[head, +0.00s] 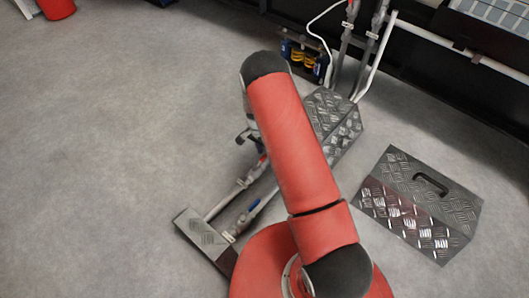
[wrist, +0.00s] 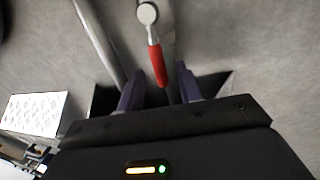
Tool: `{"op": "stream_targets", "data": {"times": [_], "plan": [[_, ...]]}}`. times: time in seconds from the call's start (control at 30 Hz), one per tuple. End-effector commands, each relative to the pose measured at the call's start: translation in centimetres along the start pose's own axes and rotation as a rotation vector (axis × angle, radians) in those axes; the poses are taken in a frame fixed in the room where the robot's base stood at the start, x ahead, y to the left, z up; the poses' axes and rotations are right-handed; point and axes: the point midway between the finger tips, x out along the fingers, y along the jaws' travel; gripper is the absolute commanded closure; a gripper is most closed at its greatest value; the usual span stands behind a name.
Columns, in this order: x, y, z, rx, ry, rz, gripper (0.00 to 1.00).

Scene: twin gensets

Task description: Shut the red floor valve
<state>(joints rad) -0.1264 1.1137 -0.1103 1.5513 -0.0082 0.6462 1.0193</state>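The red valve lever (wrist: 156,62) shows in the wrist view, with a round pale pivot (wrist: 148,14) at its far end. It lies roughly along a grey pipe behind it. My gripper (wrist: 159,80) is open, and its two dark fingers stand on either side of the lever's red end. I cannot tell whether either finger touches it. In the head view, a bit of red (head: 262,160) shows at the floor pipes beside my gripper (head: 243,138); my arm hides much of that area.
A blue valve lever (head: 254,204) sits on the neighbouring pipe. Tread-plate covers stand at the pipe ends (head: 203,232) and (head: 345,125). A loose tread-plate cover with a black handle (head: 430,183) lies at right. The floor at left is clear.

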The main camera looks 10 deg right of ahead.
Motion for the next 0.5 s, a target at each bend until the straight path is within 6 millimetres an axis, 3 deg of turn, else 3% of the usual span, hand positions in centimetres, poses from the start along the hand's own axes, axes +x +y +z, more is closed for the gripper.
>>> {"op": "stream_targets", "data": {"times": [0.37, 0.5], "plan": [[0.77, -0.01, 0.01, 0.0, 0.0, -0.001, 0.65], [0.76, 0.0, 0.02, 0.0, 0.0, 0.0, 0.83]]}}
